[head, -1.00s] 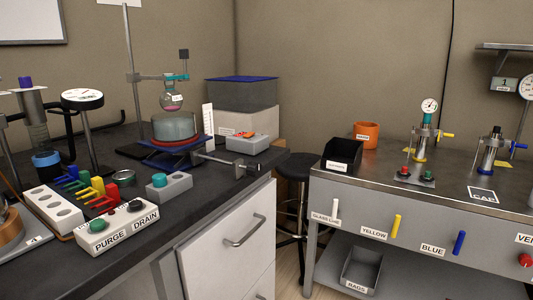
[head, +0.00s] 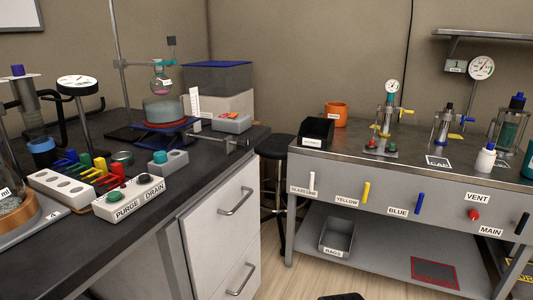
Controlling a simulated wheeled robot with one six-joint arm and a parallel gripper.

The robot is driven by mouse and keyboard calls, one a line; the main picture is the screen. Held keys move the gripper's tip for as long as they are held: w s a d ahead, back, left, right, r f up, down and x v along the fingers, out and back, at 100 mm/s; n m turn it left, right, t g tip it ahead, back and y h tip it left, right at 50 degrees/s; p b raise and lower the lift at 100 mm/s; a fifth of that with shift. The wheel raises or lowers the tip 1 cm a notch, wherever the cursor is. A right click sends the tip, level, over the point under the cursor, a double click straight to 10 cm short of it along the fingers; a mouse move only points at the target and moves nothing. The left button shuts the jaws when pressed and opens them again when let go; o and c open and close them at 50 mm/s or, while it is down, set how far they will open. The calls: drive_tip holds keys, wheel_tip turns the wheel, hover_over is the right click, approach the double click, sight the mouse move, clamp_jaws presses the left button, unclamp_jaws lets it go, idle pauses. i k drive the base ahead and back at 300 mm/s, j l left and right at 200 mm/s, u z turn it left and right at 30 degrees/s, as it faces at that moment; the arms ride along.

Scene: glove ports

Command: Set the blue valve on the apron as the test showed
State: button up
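The blue valve handle (head: 419,203) is on the grey front apron (head: 445,188) of the right-hand bench. It stands close to upright, leaning slightly, just right of its BLUE label (head: 397,211). To its left are a yellow handle (head: 366,192) by a YELLOW label and a white handle (head: 312,181). To its right are a red knob (head: 473,215) under a VENT label and a black handle (head: 521,223) by a MAIN label.
The left bench (head: 150,220) has drawers, PURGE and DRAIN buttons and glassware. A black stool (head: 275,147) stands between the benches. A grey bin (head: 337,235) sits on the right bench's lower shelf. Open floor lies before it.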

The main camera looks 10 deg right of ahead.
sight(418, 204)
drive_tip(key=z, duration=1.3)
drive_tip(key=i+j, duration=0.3)
drive_tip(key=j, duration=0.15)
drive_tip(key=i+j+u, duration=0.1)
drive_tip(key=i+j, duration=0.2)
drive_tip(key=j, duration=0.1)
